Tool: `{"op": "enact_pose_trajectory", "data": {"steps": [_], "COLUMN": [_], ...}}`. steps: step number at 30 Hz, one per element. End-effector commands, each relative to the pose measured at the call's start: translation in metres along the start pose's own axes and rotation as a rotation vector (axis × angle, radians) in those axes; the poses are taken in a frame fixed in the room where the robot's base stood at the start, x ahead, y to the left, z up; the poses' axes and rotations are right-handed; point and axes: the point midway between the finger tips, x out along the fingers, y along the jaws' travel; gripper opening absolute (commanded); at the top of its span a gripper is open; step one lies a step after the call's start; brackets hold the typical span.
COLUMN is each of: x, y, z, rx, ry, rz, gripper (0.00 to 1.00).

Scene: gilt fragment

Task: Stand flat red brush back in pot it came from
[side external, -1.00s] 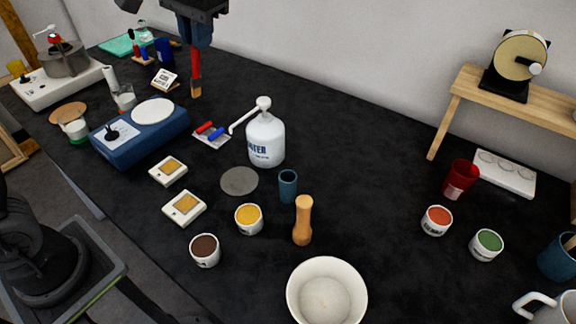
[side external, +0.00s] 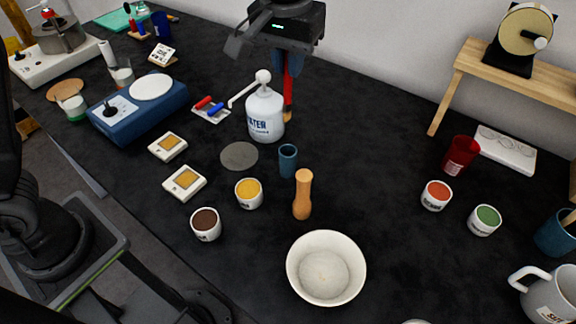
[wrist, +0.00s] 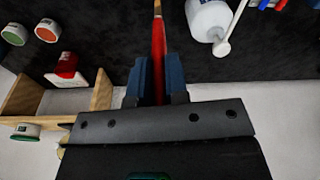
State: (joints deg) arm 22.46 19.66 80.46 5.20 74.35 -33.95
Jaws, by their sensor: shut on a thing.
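My gripper (side external: 287,66) is shut on the flat red brush (side external: 288,88) and holds it upright above the table, behind the white water bottle. In the wrist view, the brush's red handle (wrist: 158,50) lies between the blue fingers of my gripper (wrist: 160,78), with its gold and tan end pointing away from me. The bottle partly hides the brush's lower end in the side view. A red pot (side external: 460,155) stands at the right by the wooden stand; it also shows in the wrist view (wrist: 65,66). A teal pot (side external: 555,236) holding a wooden handle stands at the right edge.
The white water bottle (side external: 265,115) stands close in front of the brush. A small blue cup (side external: 288,161), a wooden pestle-like piece (side external: 303,195) and a white bowl (side external: 326,240) are nearer. Paint cups (side external: 437,195) stand before the red pot. The table between bottle and red pot is clear.

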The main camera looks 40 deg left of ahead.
Motion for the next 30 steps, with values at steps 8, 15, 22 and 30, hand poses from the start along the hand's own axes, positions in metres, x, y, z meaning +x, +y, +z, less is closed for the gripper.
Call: {"op": "enact_pose_trajectory", "data": {"steps": [8, 15, 22, 30], "x": [0.048, 0.086, 0.112, 0.143], "y": [0.0, 0.001, 0.002, 0.002], "z": [0.007, 0.011, 0.015, 0.019], "rx": [-0.003, -0.004, -0.003, -0.003], "ry": [0.006, 0.008, 0.007, 0.009], "rz": [0.018, 0.02, 0.019, 0.02], "gripper": [0.0, 0.0, 0.0, 0.0]}}
